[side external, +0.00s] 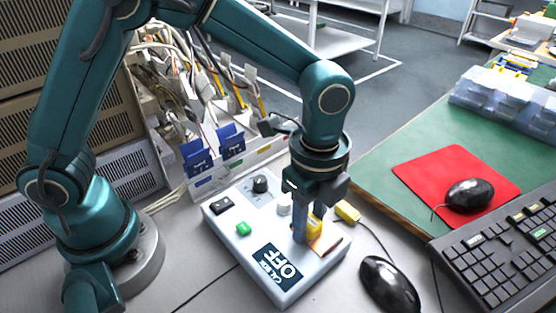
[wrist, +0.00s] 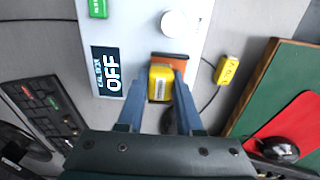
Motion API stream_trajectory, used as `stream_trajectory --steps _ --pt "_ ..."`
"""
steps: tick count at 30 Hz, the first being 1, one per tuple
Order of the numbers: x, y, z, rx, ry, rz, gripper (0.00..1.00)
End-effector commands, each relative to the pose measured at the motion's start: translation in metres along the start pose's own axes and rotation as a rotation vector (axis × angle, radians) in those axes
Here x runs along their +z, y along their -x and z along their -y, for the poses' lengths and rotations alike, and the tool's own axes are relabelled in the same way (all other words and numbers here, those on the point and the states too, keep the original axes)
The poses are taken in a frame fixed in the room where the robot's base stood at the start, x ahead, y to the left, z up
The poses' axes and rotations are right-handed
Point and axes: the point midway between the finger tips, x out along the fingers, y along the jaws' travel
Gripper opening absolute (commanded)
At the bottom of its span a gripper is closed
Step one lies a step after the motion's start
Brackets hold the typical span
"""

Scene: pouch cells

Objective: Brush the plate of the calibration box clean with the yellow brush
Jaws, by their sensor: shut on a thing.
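The calibration box (side external: 250,262) is white and lies on the grey bench, with a display (side external: 278,266) reading OFF. It also shows in the wrist view (wrist: 133,40). Its plate (side external: 328,240) is copper-brown and sits at the box's right corner; in the wrist view (wrist: 172,58) the brush partly covers it. My gripper (side external: 308,236) points down over the plate, shut on the yellow brush (wrist: 161,82). The brush shows only partly between the fingers in the side view (side external: 315,222). I cannot tell whether its bristles touch the plate.
The box has a black knob (side external: 261,184), a white knob (side external: 285,206) and a green button (side external: 243,229). A yellow tagged block (side external: 347,211) with a cable lies beside it. A black mouse (side external: 390,286) and keyboard (side external: 505,255) are to the right. A cable-filled rack stands behind.

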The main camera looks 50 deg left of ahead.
Motion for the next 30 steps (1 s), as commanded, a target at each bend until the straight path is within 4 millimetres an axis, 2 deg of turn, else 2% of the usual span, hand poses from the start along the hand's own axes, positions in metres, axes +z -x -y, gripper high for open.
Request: stream_trajectory --steps 6,14,30 --pt "0.001 0.000 0.016 -0.009 0.001 0.001 0.00" --pt "0.001 0.001 0.024 -0.008 0.000 0.000 0.00" --pt "0.000 -0.002 -0.002 -0.003 -0.001 0.001 0.00"
